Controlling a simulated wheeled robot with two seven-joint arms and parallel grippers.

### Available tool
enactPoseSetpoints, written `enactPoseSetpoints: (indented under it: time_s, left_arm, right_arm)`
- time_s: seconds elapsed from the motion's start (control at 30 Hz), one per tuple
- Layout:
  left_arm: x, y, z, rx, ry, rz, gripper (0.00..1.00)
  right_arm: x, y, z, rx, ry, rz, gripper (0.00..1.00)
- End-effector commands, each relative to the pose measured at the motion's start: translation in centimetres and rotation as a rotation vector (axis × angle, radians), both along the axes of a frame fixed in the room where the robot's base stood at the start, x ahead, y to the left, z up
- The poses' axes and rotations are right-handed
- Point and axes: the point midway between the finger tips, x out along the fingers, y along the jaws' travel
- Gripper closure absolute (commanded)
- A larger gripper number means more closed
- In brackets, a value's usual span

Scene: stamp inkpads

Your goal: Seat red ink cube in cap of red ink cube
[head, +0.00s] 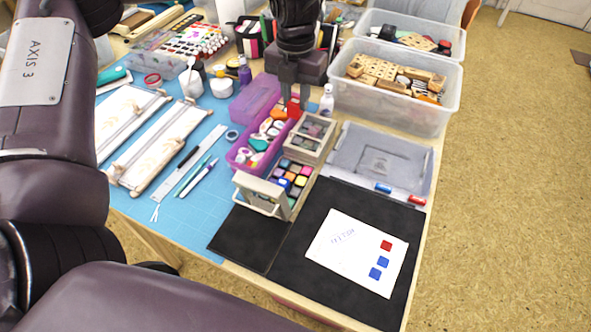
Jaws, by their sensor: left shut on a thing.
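My left gripper (291,102) points down from the top middle, over the stationery in the centre of the table. It is shut on a small red piece, which looks like the red ink cube (294,111). The piece is beside an open wooden box (330,128) with dark compartments; I cannot tell whether it touches anything below. A second wooden box (239,190) with its lid raised holds several coloured ink cubes (292,178). I cannot make out the cap of the red ink cube for certain. My right gripper is not in view.
A purple case (233,158) of small items stands left of the boxes. A black mat (320,215) carries white paper (335,262) with red and blue squares. A grey tray (345,160) and clear bins (390,118) stand at the right. The front blue mat (190,225) is mostly clear.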

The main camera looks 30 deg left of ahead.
Motion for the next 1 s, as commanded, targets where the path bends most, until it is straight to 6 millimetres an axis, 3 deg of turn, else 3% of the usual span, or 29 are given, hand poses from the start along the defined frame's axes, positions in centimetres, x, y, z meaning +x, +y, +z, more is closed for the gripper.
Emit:
enactPoseSetpoints:
  time_s: [0.27,0.37,0.73,1.0]
  left_arm:
    - [0.0,0.0,-0.6,0.000,0.002,0.002,0.91]
    - [-0.1,0.0,-2.4,-0.001,0.006,0.002,0.91]
    - [-0.2,0.0,-12.3,-0.002,0.007,0.004,0.91]
    - [0.0,0.0,-15.6,0.002,0.002,0.003,0.91]
  right_arm:
    - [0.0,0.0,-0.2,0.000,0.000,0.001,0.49]
    - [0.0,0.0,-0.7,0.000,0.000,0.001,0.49]
    - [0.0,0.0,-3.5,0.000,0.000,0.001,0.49]
    - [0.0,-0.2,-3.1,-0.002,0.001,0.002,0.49]
